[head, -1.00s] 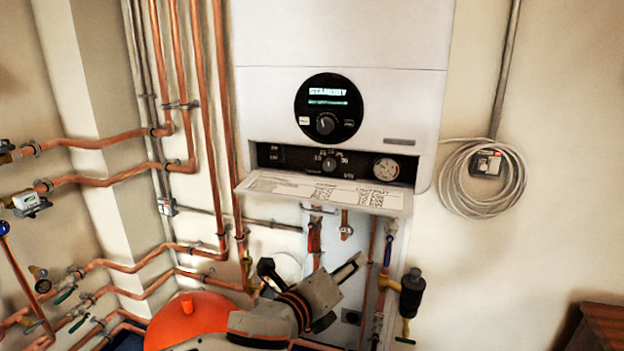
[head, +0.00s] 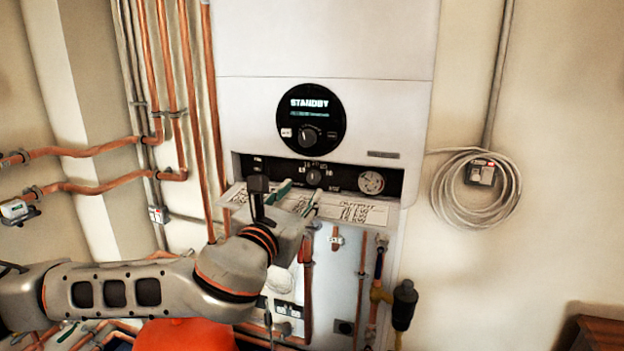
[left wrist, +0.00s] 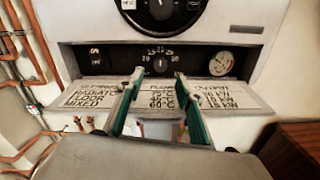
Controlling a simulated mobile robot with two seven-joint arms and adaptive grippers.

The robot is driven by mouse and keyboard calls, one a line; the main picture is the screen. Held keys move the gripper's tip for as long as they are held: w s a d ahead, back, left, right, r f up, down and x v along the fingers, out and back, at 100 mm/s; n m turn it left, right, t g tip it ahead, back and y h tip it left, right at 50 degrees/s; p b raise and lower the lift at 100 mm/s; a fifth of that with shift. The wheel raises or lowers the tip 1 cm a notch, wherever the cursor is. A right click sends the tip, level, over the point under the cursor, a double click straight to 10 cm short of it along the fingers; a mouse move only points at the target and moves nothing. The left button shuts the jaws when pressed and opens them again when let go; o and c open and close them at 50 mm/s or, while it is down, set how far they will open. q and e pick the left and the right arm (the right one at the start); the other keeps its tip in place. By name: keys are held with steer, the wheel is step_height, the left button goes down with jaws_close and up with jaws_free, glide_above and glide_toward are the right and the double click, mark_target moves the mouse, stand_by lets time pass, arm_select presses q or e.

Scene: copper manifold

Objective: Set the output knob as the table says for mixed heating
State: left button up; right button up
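The output knob (head: 314,177) is a small dark dial with a pale mark in the boiler's recessed black panel. It also shows in the left wrist view (left wrist: 160,65), with numbers around it and its mark roughly upright. My left gripper (head: 298,196) is in front of the knob, over the flap. In the left wrist view its green-padded fingers (left wrist: 159,82) are spread apart and empty, one to each side below the knob, not touching it. My right gripper is out of view.
A larger round dial (head: 308,134) with a display reading STANDBY is above the panel. A gauge (head: 371,182) is right of the knob. Copper pipes (head: 207,120) run at left; a coiled cable (head: 478,190) hangs at right. An orange rounded object (head: 185,335) is below.

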mark_target(312, 180)
arm_select(q)
steer(key=shift+x, duration=3.55)
steer(key=shift+f, duration=0.1)
jaws_close()
